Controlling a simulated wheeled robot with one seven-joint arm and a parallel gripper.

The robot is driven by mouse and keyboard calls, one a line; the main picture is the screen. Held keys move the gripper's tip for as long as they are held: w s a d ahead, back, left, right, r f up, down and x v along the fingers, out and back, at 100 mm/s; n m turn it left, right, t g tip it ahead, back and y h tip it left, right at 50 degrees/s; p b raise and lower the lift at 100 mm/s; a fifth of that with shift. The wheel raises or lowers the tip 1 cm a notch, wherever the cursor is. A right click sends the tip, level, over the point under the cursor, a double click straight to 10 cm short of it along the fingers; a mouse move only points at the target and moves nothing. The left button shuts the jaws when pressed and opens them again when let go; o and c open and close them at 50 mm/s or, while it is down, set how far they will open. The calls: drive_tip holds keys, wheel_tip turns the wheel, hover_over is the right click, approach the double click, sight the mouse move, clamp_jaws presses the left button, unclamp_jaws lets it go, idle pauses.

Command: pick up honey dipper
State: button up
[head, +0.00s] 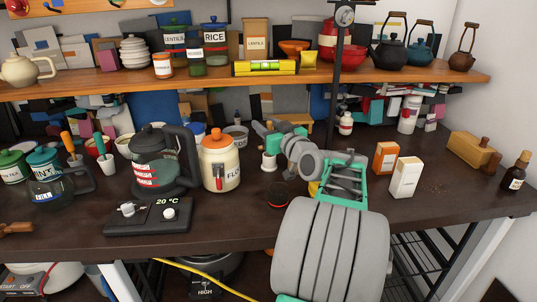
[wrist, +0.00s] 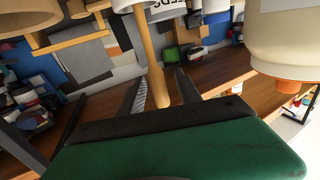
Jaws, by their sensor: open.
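A plain wooden stick, which looks like the honey dipper's handle (wrist: 147,55), runs down the middle of the wrist view. Its upper end in that view meets a white container (wrist: 136,4), and the dipper's head cannot be seen. My gripper (wrist: 158,75) is open, with one dark finger on each side of the stick. I cannot tell whether either finger touches it. In the head view my gripper (head: 265,130) is over the counter, above a small white cup (head: 269,162). The stick cannot be made out there.
A flour jar with an orange lid (head: 221,172) stands left of my gripper and shows close at the wrist view's right (wrist: 285,45). A coffee pot (head: 158,165) is farther left. Orange (head: 386,158) and white (head: 405,178) boxes stand right. A wooden shelf (head: 200,80) runs above.

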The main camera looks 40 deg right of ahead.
drive_tip(key=shift+w+d, duration=0.1)
drive_tip(key=shift+w, duration=0.4)
drive_tip(key=shift+c, duration=0.5)
clamp_jaws()
